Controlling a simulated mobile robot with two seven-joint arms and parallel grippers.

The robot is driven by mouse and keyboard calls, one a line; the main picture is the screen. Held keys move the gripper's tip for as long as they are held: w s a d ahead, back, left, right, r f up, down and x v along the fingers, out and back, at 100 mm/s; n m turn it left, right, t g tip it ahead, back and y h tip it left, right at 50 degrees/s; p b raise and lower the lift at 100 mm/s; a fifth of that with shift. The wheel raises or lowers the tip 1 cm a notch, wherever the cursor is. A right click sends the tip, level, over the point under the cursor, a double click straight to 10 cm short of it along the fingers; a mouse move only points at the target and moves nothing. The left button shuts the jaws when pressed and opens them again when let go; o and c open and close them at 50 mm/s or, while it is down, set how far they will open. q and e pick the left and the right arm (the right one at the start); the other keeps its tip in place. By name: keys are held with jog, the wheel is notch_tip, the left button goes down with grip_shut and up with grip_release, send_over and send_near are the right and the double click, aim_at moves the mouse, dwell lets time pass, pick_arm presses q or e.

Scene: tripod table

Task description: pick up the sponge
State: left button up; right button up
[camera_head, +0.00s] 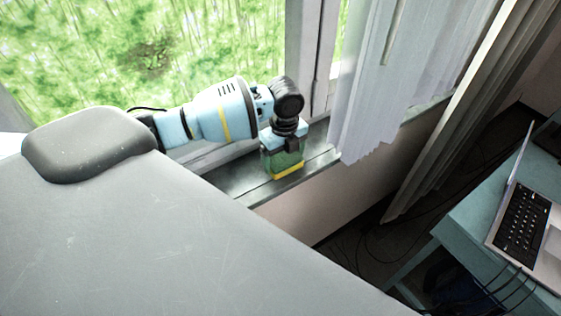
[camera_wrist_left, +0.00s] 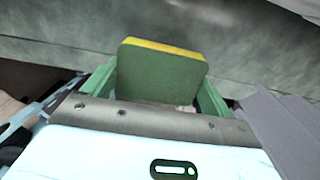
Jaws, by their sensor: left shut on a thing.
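The sponge (camera_wrist_left: 162,72) is green with a yellow edge. In the left wrist view it sits between the two green fingers of my left gripper (camera_wrist_left: 160,95). In the head view my left gripper (camera_head: 283,163) points down over the windowsill (camera_head: 245,187), shut on the sponge, whose yellow edge (camera_head: 288,173) shows at the fingertips. I cannot tell whether the sponge touches the sill or is just above it. My right gripper is not in view.
A window with greenery outside is behind my left arm. A white curtain (camera_head: 375,85) hangs close to the right of the gripper. A blue desk (camera_head: 462,232) with a laptop (camera_head: 522,222) stands at the right, with cables on the dark floor.

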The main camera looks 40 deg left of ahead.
aim_at(282, 164)
pick_arm(q)
jog(key=shift+s+d+r+p, duration=0.25)
jog(key=shift+s+r+p, duration=0.15)
jog(key=shift+s+r, duration=0.2)
jog(key=shift+s+d+r+p, duration=0.25)
jog(key=shift+s+r+p, duration=0.15)
jog(key=shift+s+r, duration=0.15)
jog(key=s, duration=0.1)
jog(key=s+d, duration=0.1)
jog(key=s, duration=0.1)
jog(key=s+d, duration=0.1)
jog(key=s, duration=0.1)
jog(key=shift+s+f, duration=0.1)
jog(key=shift+f, duration=0.3)
jog(key=s+d, duration=0.2)
jog(key=s, duration=0.5)
jog(key=shift+s+d+r, duration=0.15)
jog(key=shift+d+r, duration=0.25)
jog(key=shift+r, duration=0.05)
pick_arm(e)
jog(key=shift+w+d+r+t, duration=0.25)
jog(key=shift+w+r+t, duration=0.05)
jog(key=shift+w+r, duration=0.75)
